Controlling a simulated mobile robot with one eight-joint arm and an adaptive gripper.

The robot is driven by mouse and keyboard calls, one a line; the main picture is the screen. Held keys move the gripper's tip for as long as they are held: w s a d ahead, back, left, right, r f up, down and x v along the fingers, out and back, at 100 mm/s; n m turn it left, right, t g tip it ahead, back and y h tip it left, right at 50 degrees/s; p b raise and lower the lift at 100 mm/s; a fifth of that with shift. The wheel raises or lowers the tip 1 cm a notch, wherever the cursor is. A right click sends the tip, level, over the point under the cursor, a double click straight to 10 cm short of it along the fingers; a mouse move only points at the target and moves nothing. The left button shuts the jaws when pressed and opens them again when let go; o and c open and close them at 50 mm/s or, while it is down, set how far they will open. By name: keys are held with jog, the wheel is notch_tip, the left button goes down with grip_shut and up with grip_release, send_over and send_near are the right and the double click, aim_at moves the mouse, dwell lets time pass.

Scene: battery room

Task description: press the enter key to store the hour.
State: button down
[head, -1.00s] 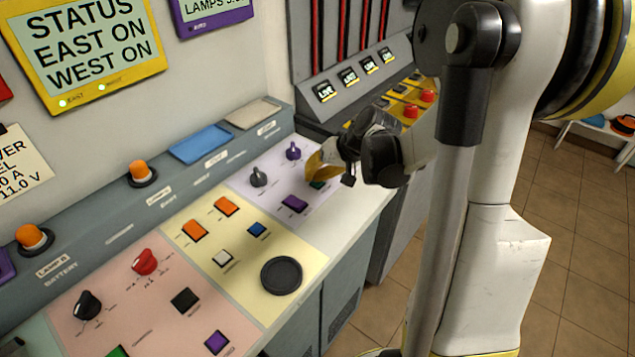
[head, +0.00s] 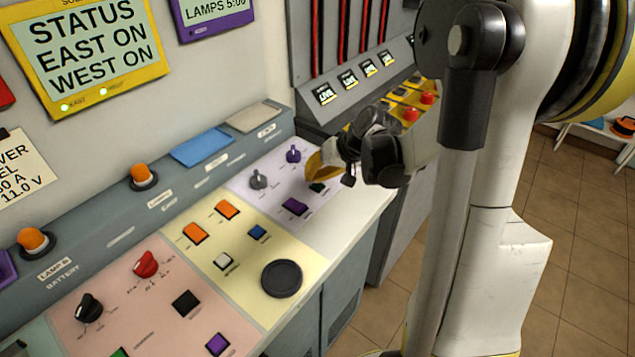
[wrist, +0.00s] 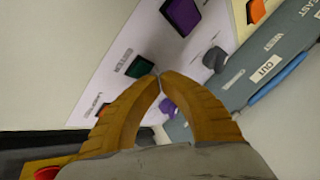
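My gripper (head: 312,172) is over the lilac panel (head: 334,205) at the right end of the console. Its two yellow fingers are shut with tips together (wrist: 158,75) and nothing between them. A dark green key (wrist: 140,66) lies just by the fingertips in the wrist view; in the head view it (head: 317,187) is partly hidden under the gripper. I cannot tell whether the tips touch it. A purple key (wrist: 183,15) is beside it, also in the head view (head: 295,207). A purple display (head: 213,14) reads "LAMPS 5:00".
A purple knob (head: 293,155) and a grey knob (head: 258,180) stand up from the lilac panel near my gripper. The yellow panel (head: 240,285) holds several keys and a round black pad (head: 281,278). Red buttons (head: 411,115) sit on the unit beyond my gripper.

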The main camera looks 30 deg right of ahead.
aim_at(313, 184)
jog(key=shift+r, duration=0.25)
jog(key=shift+r+p, duration=1.9)
jog(key=shift+r, duration=0.55)
